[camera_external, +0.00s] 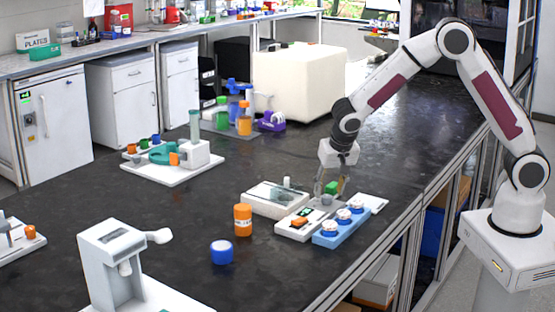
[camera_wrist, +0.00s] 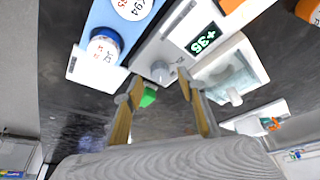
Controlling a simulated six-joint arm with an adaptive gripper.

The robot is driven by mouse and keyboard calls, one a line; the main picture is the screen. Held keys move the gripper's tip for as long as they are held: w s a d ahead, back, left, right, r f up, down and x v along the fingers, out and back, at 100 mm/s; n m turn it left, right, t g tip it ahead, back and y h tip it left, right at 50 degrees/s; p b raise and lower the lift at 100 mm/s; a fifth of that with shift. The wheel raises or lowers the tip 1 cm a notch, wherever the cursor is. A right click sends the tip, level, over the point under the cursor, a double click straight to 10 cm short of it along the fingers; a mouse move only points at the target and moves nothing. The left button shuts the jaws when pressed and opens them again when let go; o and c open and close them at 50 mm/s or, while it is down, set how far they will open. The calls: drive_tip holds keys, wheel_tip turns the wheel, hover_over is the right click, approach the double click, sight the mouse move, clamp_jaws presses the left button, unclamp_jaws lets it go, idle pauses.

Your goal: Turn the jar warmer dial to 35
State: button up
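The jar warmer (camera_external: 296,230) is a low white unit near the bench's front edge; it also shows in the wrist view (camera_wrist: 168,45). Its dark display (camera_wrist: 204,40) shows green characters that look like +35. A grey round dial (camera_wrist: 160,70) sits on its near end in the wrist view. My gripper (camera_wrist: 158,84) is open, with its two fingertips apart just short of the dial, one toward each side. No contact with the dial can be made out. In the external view, my gripper (camera_external: 331,188) points down beside the warmer's far end.
A blue rack (camera_external: 340,228) with several white-lidded jars stands right beside the warmer. A white box with a clear window (camera_external: 270,202) is on its other side. A small green object (camera_wrist: 148,97) shows near one finger. An orange jar (camera_external: 243,220) and a blue jar (camera_external: 222,252) stand left.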

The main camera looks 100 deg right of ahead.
drive_tip(key=v, duration=0.9)
idle(0.7)
drive_tip(key=s+a+r+n+t+y, duration=0.1)
drive_tip(key=s+a+r+n, duration=0.3)
drive_tip(key=s+a, duration=0.4)
drive_tip(key=s+a+r+n+t+y, duration=0.2)
drive_tip(key=s+a+r+n, duration=0.2)
drive_tip(key=s+a+n, duration=0.3)
drive_tip(key=s+a+r+n+t+y, duration=0.1)
drive_tip(key=s+a+r+n, duration=0.3)
drive_tip(key=s+a, duration=0.5)
drive_tip(key=shift+a+n+t+y, duration=0.3)
drive_tip(key=shift+a+n+t, duration=0.3)
drive_tip(key=shift+a+n, duration=0.25)
